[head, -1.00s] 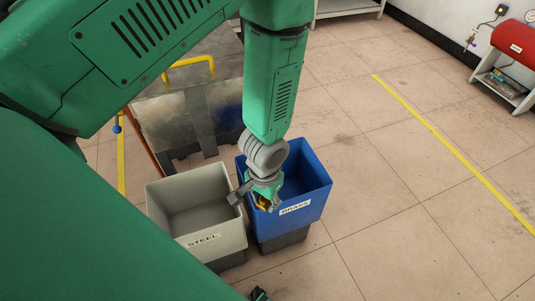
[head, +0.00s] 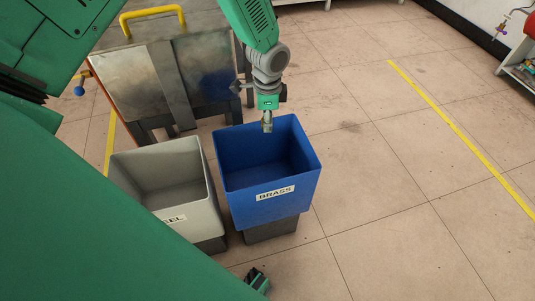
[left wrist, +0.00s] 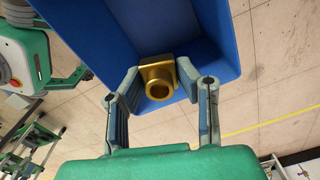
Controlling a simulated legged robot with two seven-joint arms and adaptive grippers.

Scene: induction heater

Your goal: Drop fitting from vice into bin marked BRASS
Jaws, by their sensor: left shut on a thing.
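A brass fitting (left wrist: 158,88) with a round open end and a flange sits between the fingers of my left gripper (left wrist: 160,76) in the left wrist view. The gripper is shut on it. In the head view my left gripper (head: 267,122) points down over the blue bin (head: 262,210) labelled BRASS, near its back rim. The fitting shows there only as a small shape at the fingertips. The bin is open and its visible inside looks empty. A small green and dark part (head: 258,281) at the bottom of the head view may be my right gripper; its jaws are unclear.
A grey bin (head: 190,213) marked STEEL stands close on the left of the blue bin. A metal cabinet (head: 190,75) with a yellow handle (head: 152,18) is behind them. The tiled floor (head: 400,180) on the right is clear, with a yellow line.

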